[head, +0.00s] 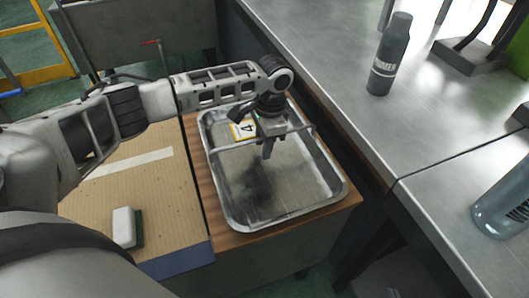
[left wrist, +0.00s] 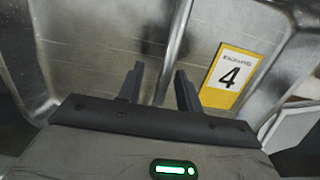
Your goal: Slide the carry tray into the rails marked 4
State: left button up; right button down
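The carry tray (head: 240,224) is a shallow shiny metal tray with rounded corners, lying on a wooden-edged surface. A thin metal handle bar (head: 301,129) crosses above it. A yellow-edged card marked 4 (head: 243,131) shows at the tray's far left part, and also in the left wrist view (left wrist: 230,77). My left gripper (head: 267,152) points down over the tray at the middle of the bar. In the left wrist view its two fingers (left wrist: 158,84) stand apart, with a metal bar seen between them. Contact with the bar cannot be told. My right gripper is not in view. No rails are seen.
A tan perforated board (head: 165,205) with a white-and-green block (head: 126,228) lies left of the tray. A steel counter (head: 340,70) rises on the right, carrying a dark bottle (head: 388,60) and a clear bluish bottle (head: 502,205). A dark gap separates tray and counter.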

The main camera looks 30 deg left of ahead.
pick_arm(q)
grip_shut()
jog(key=shift+r, duration=0.1)
dwell(1.2)
